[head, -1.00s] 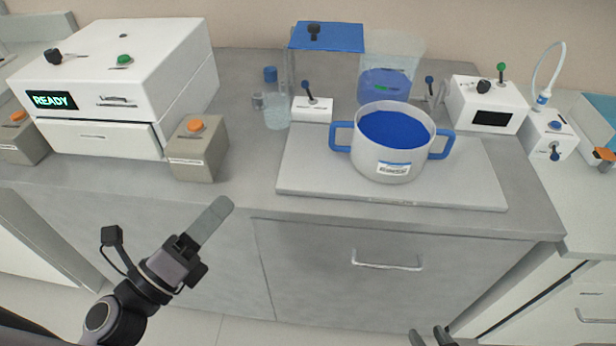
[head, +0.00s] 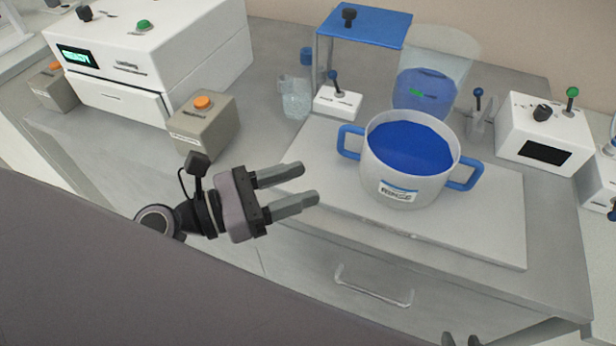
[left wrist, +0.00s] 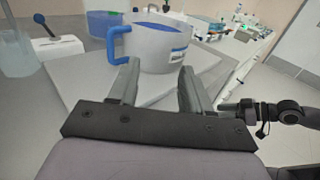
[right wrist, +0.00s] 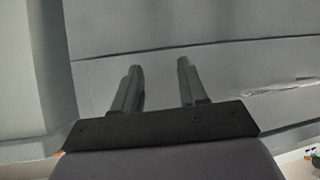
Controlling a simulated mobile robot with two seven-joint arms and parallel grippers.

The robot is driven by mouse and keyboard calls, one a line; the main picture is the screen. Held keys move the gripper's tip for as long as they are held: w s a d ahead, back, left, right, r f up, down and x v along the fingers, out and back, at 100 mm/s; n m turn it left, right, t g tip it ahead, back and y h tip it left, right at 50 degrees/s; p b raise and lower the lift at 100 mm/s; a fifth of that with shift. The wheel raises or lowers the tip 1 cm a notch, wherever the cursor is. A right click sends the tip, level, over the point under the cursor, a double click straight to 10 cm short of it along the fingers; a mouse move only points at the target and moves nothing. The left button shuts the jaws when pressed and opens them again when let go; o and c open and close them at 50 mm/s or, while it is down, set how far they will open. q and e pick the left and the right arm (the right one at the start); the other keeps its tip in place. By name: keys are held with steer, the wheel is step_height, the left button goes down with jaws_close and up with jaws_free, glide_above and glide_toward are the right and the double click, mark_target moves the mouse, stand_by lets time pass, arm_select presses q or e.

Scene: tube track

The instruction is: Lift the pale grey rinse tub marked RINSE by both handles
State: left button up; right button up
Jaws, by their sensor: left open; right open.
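The pale grey rinse tub (head: 376,178) stands upright on a light board, with blue contents and a RINSE label on its front. It has a blue handle on the left (head: 346,143) and one on the right (head: 467,176). My left gripper (head: 308,182) is open and empty, left of the tub and short of the left handle. The left wrist view shows the tub (left wrist: 157,50) and its left handle (left wrist: 113,45) ahead of the open fingers. My right gripper (head: 461,341) shows only its tips at the bottom edge. In the right wrist view it (right wrist: 158,75) is open, empty, facing the cabinet front.
The light board (head: 480,235) lies near the counter's front edge. Behind the tub are a blue-topped stand (head: 364,27), a blue-filled clear container (head: 425,92) and a small lever box (head: 338,101). A grey orange-button box (head: 205,125) stands at left, a white switch box (head: 545,135) at right.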

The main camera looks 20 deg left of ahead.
arm_select(q)
steer(key=o, duration=0.7)
steer(key=shift+o, duration=1.3)
steer(key=shift+w, duration=0.15)
steer(key=shift+w+d+m+g+h, duration=0.3)
steer(key=shift+m+g+h, duration=0.1)
steer(key=shift+g, duration=0.1)
steer(key=w+m+g+h, duration=0.1)
steer(key=w+g, duration=0.1)
steer(key=w+d+m+g, duration=0.1)
steer(key=w+m+g, duration=0.1)
steer(key=shift+f+g+h, duration=0.1)
steer(key=shift+g+h, duration=0.2)
steer(key=shift+h, duration=0.1)
steer(key=w+a+g, duration=0.1)
steer(key=w+a+r+m+g, duration=0.1)
steer(key=w, duration=0.1)
steer(key=w+a+r+m+g+y, duration=0.1)
steer(key=w+g, duration=0.1)
steer(key=shift+w+a+m+y, duration=0.25)
steer(key=shift+w+m+y, duration=0.15)
steer(key=shift+w+y, duration=0.3)
steer(key=shift+x, duration=3.8)
steer(key=shift+a, duration=0.1)
jaws_close()
